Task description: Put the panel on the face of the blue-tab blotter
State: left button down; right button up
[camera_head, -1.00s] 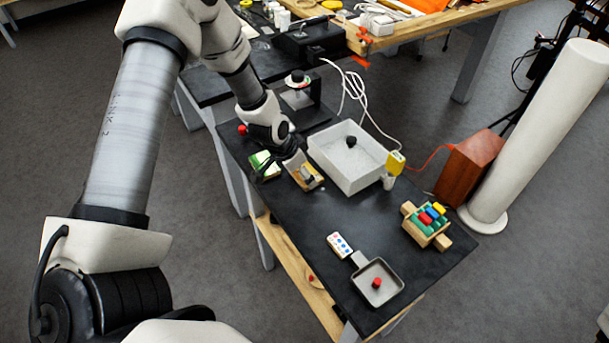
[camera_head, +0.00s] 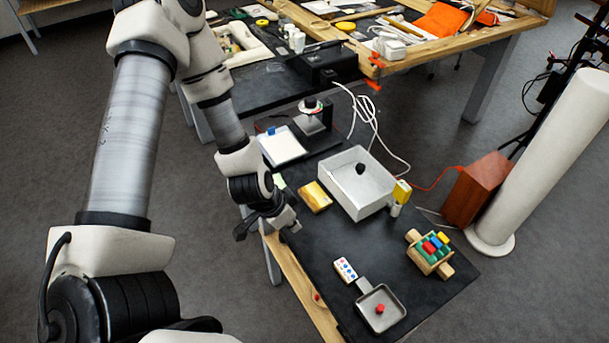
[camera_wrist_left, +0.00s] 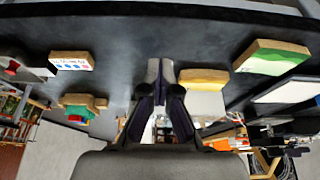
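A gold-yellow panel (camera_head: 315,196) lies flat on the dark bench, left of the white tray; it also shows in the left wrist view (camera_wrist_left: 204,76). The blotter is a white-faced pad (camera_head: 282,147) with a blue tab (camera_head: 271,130), at the bench's far left. Its face looks bare, and the wrist view shows part of it (camera_wrist_left: 288,91). My left gripper (camera_head: 291,223) is over the bench's near-left side, apart from the panel. In the wrist view its fingertips (camera_wrist_left: 160,72) are together, with nothing visible between them. My right gripper is out of view.
A green-topped block (camera_wrist_left: 272,58) is mostly hidden by my arm in the head view. A white tray (camera_head: 376,201) with a black knob stands beside the panel. A dotted block (camera_head: 345,270), a grey pan (camera_head: 390,325) and a block with coloured pegs (camera_head: 445,267) lie nearer.

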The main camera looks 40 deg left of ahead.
pick_arm(q)
jog(key=s, duration=0.1)
jog(key=s+d, duration=0.1)
jog(key=s, duration=0.1)
jog(key=shift+s+r, duration=0.1)
jog(key=shift+r, duration=0.05)
jog(key=c, duration=1.8)
grip_release()
